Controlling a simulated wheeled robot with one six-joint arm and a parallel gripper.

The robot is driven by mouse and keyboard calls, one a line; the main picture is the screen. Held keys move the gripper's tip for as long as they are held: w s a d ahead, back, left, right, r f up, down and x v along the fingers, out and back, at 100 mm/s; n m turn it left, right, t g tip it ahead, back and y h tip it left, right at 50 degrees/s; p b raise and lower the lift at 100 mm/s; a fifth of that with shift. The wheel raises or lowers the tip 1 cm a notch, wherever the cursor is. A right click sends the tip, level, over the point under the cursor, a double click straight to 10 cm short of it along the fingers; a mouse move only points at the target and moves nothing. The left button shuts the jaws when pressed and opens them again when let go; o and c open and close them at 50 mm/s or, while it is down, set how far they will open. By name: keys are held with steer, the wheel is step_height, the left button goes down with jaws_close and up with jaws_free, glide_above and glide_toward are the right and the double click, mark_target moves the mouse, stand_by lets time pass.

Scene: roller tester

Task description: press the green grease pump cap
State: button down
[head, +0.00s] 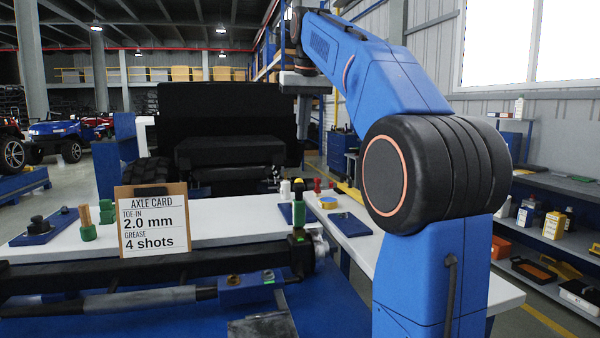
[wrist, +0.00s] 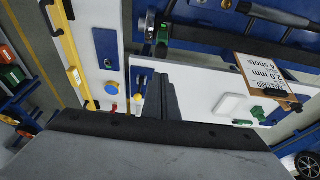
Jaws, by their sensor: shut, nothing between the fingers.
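A green cylinder (head: 298,214) stands upright at the axle's right end in the head view. A green part also shows near the axle end in the wrist view (wrist: 162,36). I cannot tell for sure which green piece is the pump cap. My gripper (head: 303,134) is shut and empty, raised above the far side of the white bench.
An axle card (head: 153,222) reads toe-in 2.0 mm, grease 4 shots. A yellow ring with a blue centre (head: 328,202), red pieces (head: 317,185) and a white bottle (head: 285,190) stand nearby. The dark axle beam (head: 120,268) runs along the front. Bare white bench (head: 215,230) lies right of the card.

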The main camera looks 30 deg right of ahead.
glide_toward(300, 183)
steer(key=x, duration=0.5)
steer(key=shift+w, duration=0.45)
steer(key=shift+f, duration=0.55)
steer(key=shift+f, duration=1.45)
steer(key=shift+r, duration=0.4)
steer(key=d+v, duration=0.1)
steer(key=v, duration=1.2)
steer(key=shift+w+a+r, duration=0.3)
steer(key=shift+w+r, duration=0.05)
steer(key=shift+w, duration=0.05)
